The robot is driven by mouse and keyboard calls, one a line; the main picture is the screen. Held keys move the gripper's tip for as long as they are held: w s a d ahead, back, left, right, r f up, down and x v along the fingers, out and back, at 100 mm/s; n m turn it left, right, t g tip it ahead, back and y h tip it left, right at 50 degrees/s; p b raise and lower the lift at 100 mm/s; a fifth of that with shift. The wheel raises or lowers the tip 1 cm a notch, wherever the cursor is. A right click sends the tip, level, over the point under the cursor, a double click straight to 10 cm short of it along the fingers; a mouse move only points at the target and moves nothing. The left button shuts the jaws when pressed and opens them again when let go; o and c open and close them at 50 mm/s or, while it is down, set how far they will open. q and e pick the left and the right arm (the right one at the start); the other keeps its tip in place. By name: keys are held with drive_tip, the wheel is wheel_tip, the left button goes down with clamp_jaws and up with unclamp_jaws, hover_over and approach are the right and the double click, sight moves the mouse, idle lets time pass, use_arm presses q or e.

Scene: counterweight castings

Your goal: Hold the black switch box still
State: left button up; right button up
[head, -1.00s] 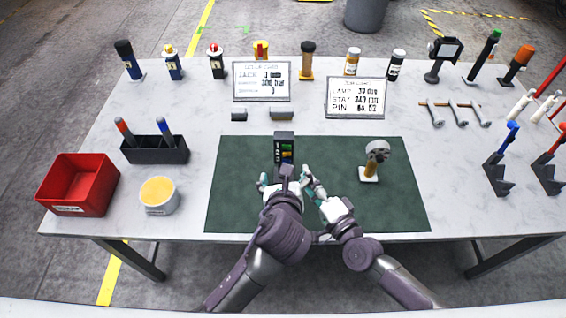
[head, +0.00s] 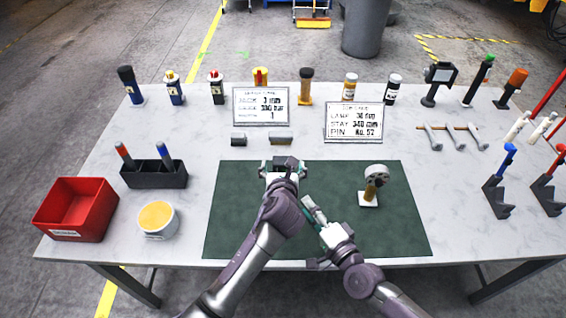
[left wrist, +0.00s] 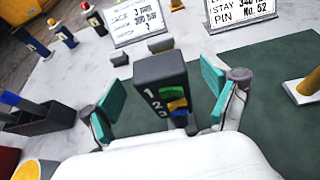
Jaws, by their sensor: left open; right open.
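The black switch box (left wrist: 162,82) stands upright between the two teal finger pads of my left gripper (left wrist: 158,92) in the left wrist view. Its face shows the numbers 1, 2, 3 with green, yellow and blue parts. A gap shows between the pads and the box, so my left gripper is open around it. In the head view only the top of the box (head: 285,163) shows, as my left gripper (head: 279,170) hides the rest. My right gripper (head: 312,215) is open and empty over the green mat (head: 330,180), nearer the front and right of the box.
A metal-headed piece on a white base (head: 368,198) stands on the mat's right. Two sign cards (head: 354,122) and two small grey blocks (head: 281,141) are behind the mat. A red bin (head: 75,210), a yellow-filled tub (head: 157,218) and a black holder (head: 154,176) are at left.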

use_arm(q)
drive_tip(key=shift+x, duration=1.15)
